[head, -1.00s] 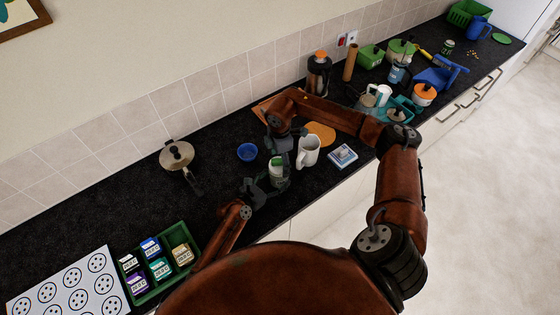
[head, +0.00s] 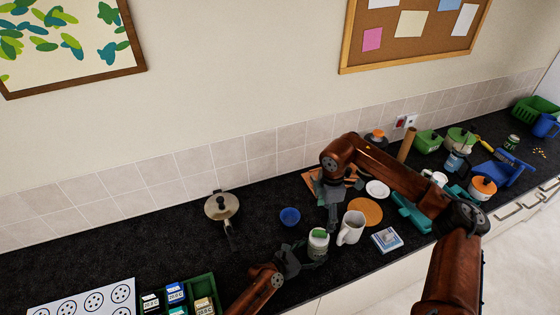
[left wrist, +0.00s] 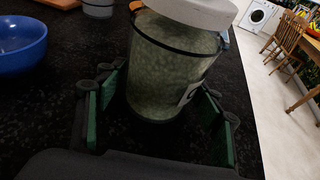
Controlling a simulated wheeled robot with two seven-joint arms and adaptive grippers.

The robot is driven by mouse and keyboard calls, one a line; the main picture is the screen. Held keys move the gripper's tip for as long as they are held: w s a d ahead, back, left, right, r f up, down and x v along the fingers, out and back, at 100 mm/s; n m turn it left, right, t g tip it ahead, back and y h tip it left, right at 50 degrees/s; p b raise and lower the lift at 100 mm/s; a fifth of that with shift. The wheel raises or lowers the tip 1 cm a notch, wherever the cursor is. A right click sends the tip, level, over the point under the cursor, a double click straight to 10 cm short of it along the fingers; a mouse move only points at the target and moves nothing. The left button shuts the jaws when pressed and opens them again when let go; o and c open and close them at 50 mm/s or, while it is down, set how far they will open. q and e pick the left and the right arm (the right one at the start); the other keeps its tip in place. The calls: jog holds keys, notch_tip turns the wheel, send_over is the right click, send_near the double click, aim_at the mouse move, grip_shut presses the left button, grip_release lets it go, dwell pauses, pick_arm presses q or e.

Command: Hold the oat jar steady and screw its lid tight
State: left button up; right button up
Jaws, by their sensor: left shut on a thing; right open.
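The oat jar (head: 318,247) stands upright near the front of the dark counter; a green patch shows on its top in the head view. In the left wrist view the clear jar (left wrist: 170,70) is full of pale oats, and its whitish lid (left wrist: 200,10) sits on top, cut off by the frame. My left gripper (head: 298,260) is shut on the jar low down, with its green pads on either side in the wrist view (left wrist: 160,122). I cannot tell how tight the lid is.
A white mug (head: 351,228) stands close right of the jar, and a blue bowl (head: 290,217) behind left. An orange round mat (head: 366,211), a white plate (head: 377,189) and a blue-and-white box (head: 387,240) lie to the right. A pan (head: 221,206) stands left; counter around it is clear.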

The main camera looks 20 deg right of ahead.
pick_arm(q)
jog(key=o, duration=1.1)
jog(key=shift+o, duration=0.3)
jog(key=o, duration=0.5)
jog(key=shift+o, duration=0.2)
jog(key=shift+c, duration=0.3)
jog(key=c, duration=0.6)
